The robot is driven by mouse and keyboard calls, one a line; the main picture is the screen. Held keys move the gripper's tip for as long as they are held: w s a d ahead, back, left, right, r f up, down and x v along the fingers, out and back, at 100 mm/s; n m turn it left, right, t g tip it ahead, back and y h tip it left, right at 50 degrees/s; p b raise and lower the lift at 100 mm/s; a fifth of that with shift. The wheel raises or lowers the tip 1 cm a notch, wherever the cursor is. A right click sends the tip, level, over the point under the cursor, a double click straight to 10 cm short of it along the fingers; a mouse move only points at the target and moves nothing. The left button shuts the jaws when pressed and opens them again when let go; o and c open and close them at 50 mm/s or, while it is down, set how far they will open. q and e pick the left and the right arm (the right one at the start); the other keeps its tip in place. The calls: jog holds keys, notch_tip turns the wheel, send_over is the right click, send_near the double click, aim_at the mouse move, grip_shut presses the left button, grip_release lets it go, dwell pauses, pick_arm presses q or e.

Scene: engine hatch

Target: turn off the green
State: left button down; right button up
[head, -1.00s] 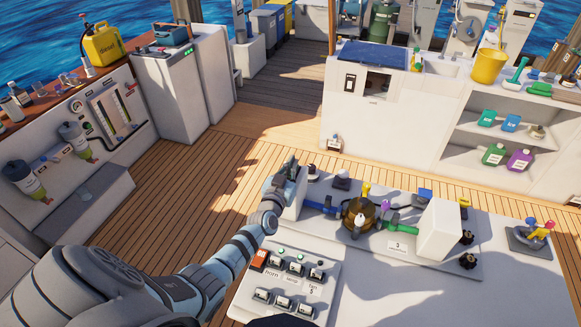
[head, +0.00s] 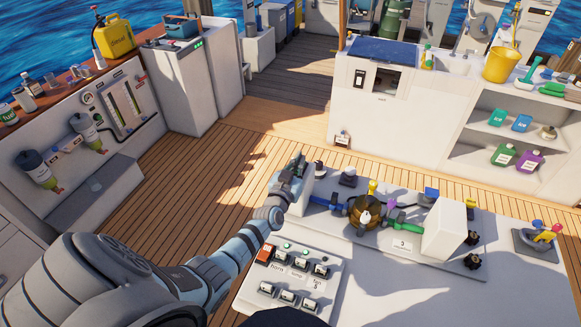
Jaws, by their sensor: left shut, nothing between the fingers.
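A green pipe section (head: 405,227) lies right of a round amber bowl (head: 366,211) on the engine hatch panel. A purple-topped part (head: 390,201) stands just behind it; I cannot tell if it is a handle. A blue pipe section (head: 325,203) runs left of the bowl, with a yellow-topped part (head: 372,188) behind. A switch panel (head: 333,283) in front carries several switches and small green lights (head: 287,245). My left gripper (head: 299,164) is shut and empty, beside the white block (head: 300,192) at the hatch's left end, away from the green pipe. My right gripper is not in view.
A white block (head: 444,229) and dark knobs (head: 473,238) stand at the hatch's right end. A blue, red and yellow part (head: 540,237) sits farther right. Wooden deck (head: 215,190) is clear left and behind. A white counter (head: 400,120) stands beyond.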

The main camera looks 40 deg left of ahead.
pick_arm(q)
jog(key=r+p, duration=0.1)
jog(key=r, duration=0.1)
jog(key=s+r+p, duration=0.1)
jog(key=r+p, duration=0.1)
jog(key=shift+s+d, duration=0.1)
jog(key=shift+s, duration=0.05)
jog(key=v, duration=0.9)
jog(key=shift+f, duration=0.15)
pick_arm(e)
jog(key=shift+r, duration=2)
